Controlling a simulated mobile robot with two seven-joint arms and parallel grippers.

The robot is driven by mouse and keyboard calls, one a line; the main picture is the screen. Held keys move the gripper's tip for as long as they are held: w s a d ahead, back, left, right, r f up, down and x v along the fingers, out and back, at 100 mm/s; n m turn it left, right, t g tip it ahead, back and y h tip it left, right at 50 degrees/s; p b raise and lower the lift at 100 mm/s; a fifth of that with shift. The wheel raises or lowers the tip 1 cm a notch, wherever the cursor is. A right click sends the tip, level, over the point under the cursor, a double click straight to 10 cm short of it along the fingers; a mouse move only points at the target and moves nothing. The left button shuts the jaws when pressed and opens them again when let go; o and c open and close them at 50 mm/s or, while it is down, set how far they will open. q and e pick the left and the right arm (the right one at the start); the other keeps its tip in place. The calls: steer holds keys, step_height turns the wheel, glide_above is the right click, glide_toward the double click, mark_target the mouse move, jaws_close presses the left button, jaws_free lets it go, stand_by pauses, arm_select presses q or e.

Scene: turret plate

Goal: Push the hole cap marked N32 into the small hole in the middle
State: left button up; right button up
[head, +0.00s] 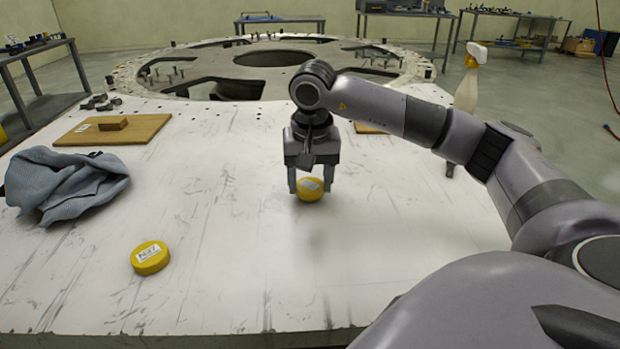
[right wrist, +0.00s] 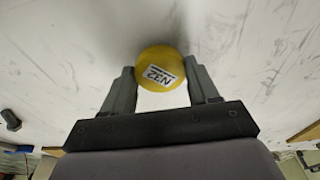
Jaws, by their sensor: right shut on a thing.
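The yellow hole cap marked N32 (right wrist: 160,68) is between the fingers of my right gripper (right wrist: 162,88), its label readable in the right wrist view. In the head view my right gripper (head: 310,184) points down and is shut on this cap (head: 309,190), over the middle of the white plate (head: 230,240). I cannot tell whether the cap touches the plate. The small hole in the middle cannot be made out; the gripper and cap may hide it. My left gripper is not in view.
Another yellow cap (head: 150,258) with a label lies at the front left. A blue-grey cloth (head: 65,185) and a wooden board (head: 112,130) lie on the left. A spray bottle (head: 468,85) stands at the back right. The large turret ring (head: 210,58) is behind. The front middle is clear.

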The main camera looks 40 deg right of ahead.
steer(key=shift+f+b, duration=0.4)
steer(key=shift+f, duration=0.2)
stand_by(0.4)
steer(key=o, duration=1.1)
steer(key=r, duration=0.4)
steer(key=s+r, duration=0.1)
steer(key=r, duration=0.2)
steer(key=shift+a, duration=0.3)
